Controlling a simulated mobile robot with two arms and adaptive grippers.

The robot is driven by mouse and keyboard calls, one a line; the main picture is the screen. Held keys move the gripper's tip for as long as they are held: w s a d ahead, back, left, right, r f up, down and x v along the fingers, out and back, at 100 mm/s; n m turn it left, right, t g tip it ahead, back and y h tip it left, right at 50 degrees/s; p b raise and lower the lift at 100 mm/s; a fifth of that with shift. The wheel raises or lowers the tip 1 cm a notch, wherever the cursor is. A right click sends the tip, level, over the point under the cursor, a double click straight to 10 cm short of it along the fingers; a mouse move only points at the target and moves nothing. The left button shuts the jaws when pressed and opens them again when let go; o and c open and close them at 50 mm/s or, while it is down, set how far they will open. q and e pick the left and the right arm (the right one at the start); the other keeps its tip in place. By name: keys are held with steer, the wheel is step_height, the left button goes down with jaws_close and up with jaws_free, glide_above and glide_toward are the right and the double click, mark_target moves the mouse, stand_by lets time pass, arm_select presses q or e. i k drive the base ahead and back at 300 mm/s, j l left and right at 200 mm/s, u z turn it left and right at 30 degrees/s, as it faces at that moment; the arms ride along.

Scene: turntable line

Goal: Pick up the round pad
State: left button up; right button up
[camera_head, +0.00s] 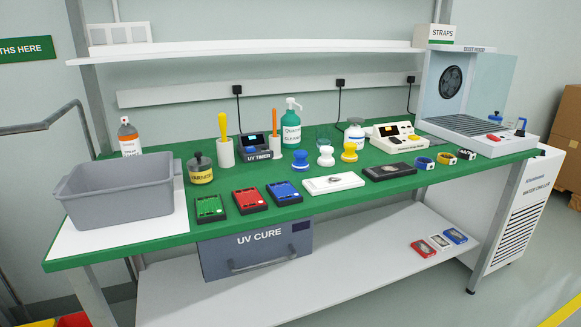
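No thing is plainly a round pad. Three small knob-shaped pieces with round bases stand in a row mid-table: a blue one (300,160), a white one (326,157) and a yellow one (349,152). In front of them lie a white flat block (347,181) with a greyish oval patch on top and a black flat block (375,174) with a small pale mark. I cannot tell whether any of these is the pad. Neither of my grippers is in view.
The green-topped table (160,252) holds a grey bin (118,195) at left, red, green and blue trays in front, bottles and a timer (256,147) behind, and a dust hood (462,85) at right. A shelf (250,48) runs above. Bare green strips lie along the front.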

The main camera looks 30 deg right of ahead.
mark_target(300, 165)
steer(key=z, duration=1.25)
steer(key=i+l, duration=0.1)
steer(key=u, duration=0.05)
